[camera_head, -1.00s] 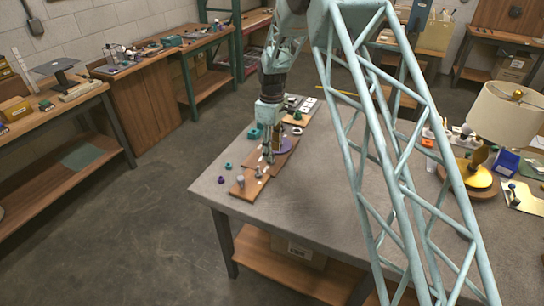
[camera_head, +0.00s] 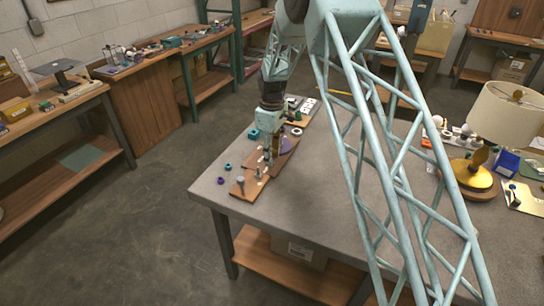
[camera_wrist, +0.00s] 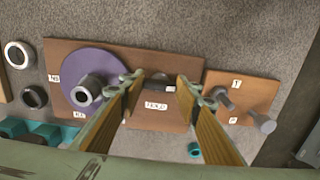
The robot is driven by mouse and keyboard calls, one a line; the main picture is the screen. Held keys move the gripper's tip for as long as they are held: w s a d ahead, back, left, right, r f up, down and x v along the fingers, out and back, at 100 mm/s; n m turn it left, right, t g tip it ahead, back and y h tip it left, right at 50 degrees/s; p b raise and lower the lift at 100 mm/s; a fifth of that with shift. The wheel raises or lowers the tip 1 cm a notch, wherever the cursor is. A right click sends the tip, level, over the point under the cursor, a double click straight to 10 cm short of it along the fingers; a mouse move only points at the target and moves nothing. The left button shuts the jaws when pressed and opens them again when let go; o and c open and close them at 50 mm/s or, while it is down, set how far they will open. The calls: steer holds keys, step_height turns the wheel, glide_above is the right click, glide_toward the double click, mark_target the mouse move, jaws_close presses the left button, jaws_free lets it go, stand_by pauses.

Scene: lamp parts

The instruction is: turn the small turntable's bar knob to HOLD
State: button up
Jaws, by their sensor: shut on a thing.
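The small turntable is a purple disc (camera_wrist: 92,78) with a grey hub, on a brown board (camera_wrist: 125,50) in the wrist view. The same board shows dimly under my arm in the head view (camera_head: 283,157). A small dark bar knob (camera_wrist: 161,87) with a pale end sits between my fingers, just above a white label (camera_wrist: 156,105) that seems to read HOLD. My gripper (camera_wrist: 158,88) straddles the knob and is shut on it. The fingers hide part of the disc's right edge, and the knob's exact pointing is hard to tell.
A second board (camera_wrist: 238,95) with grey pegs lies to the right in the wrist view. Rings (camera_wrist: 18,54) lie at the left, and teal parts (camera_wrist: 30,130) lie near the lower left. The grey bench (camera_head: 340,215) is clear toward the front; a lamp (camera_head: 500,120) stands at right.

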steer(key=shift+m, duration=0.4)
steer(key=m, duration=0.3)
steer(key=shift+s+m, duration=0.1)
steer(key=shift+m, duration=0.3)
steer(key=m, duration=0.4)
steer(key=shift+a+m+p, duration=0.15)
steer(key=shift+m+p, duration=0.15)
steer(key=m, duration=0.4)
steer(key=shift+a+m, duration=0.15)
steer(key=shift+m, duration=2.25)
steer(key=o, duration=0.6)
steer(key=shift+c, duration=0.2)
